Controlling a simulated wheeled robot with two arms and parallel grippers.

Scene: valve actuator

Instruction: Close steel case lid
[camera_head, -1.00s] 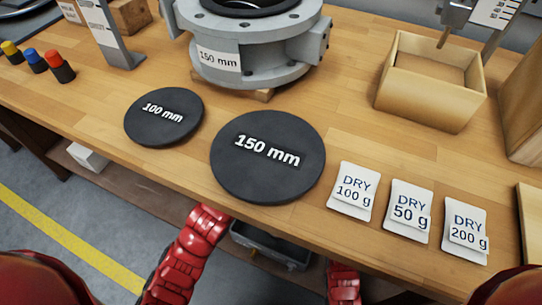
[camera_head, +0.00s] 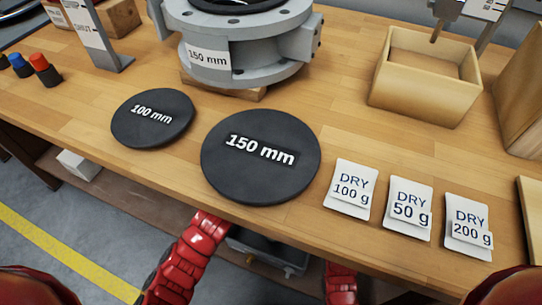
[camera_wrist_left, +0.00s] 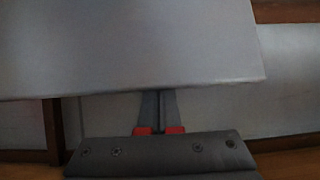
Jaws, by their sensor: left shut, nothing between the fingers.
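A grey metal case (camera_head: 268,255) shows in the head view below the bench's front edge, beside my left forearm. Most of it is hidden by the bench, and its lid position is unclear there. In the left wrist view, a flat grey panel (camera_wrist_left: 130,45), apparently the case's lid, fills the upper part. Behind and below it is a lighter grey surface (camera_wrist_left: 285,80). My left gripper (camera_wrist_left: 158,95) is shut and empty, its tips at the panel's lower edge; whether they touch it I cannot tell. My right gripper is out of view.
The wooden bench (camera_head: 90,110) overhangs the case. On it lie a 100 mm disc (camera_head: 152,130), a 150 mm disc (camera_head: 260,175) and DRY packets (camera_head: 408,215). A grey flanged valve body (camera_head: 245,50) and an open box (camera_head: 425,90) stand behind.

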